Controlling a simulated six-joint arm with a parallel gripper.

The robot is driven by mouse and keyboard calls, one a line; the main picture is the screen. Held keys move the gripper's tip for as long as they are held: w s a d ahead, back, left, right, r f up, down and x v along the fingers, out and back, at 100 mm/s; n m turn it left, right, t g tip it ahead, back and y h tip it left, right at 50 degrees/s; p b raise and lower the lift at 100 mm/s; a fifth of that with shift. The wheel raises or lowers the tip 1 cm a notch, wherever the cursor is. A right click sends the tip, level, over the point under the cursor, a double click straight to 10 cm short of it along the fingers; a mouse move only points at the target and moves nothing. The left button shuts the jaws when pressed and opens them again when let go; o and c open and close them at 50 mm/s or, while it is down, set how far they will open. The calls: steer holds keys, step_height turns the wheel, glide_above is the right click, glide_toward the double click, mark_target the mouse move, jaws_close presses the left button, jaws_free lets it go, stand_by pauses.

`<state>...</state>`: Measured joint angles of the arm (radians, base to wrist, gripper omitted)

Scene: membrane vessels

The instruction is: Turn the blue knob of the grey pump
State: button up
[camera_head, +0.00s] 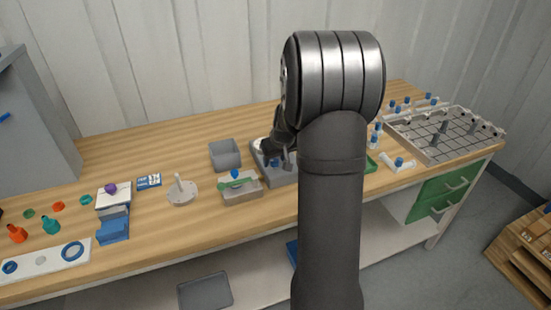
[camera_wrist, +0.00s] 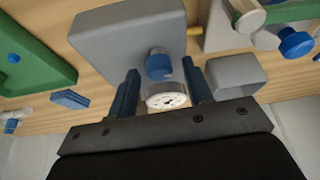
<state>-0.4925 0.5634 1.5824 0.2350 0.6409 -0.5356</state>
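The grey pump (camera_wrist: 118,32) is a rounded grey box in the wrist view, with a blue knob (camera_wrist: 159,66) on its near side. A white round gauge (camera_wrist: 166,98) shows just below the knob. My gripper (camera_wrist: 160,70) has its two dark blue fingers apart, one on each side of the knob. A gap shows between each finger and the knob; whether the tips reach its depth is unclear. In the head view the pump (camera_head: 280,179) is mostly hidden behind my arm and gripper (camera_head: 287,160).
An open grey bin (camera_head: 225,155) stands left of the pump. A block with a green bar (camera_head: 240,185) and a white disc with a post (camera_head: 182,191) stand nearby. A gridded rack (camera_head: 445,135) is at right. The bench between disc and bin is clear.

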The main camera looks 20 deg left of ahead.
steer(key=shift+r, duration=0.1)
steer(key=v, duration=1.7)
steer(key=shift+r, duration=0.1)
steer(key=r+m+g+h, duration=0.1)
steer(key=m+g+h, duration=0.2)
steer(key=m, duration=0.6)
glide_above(274, 160)
step_height(274, 160, down, 17)
steer(key=shift+d+r, duration=0.1)
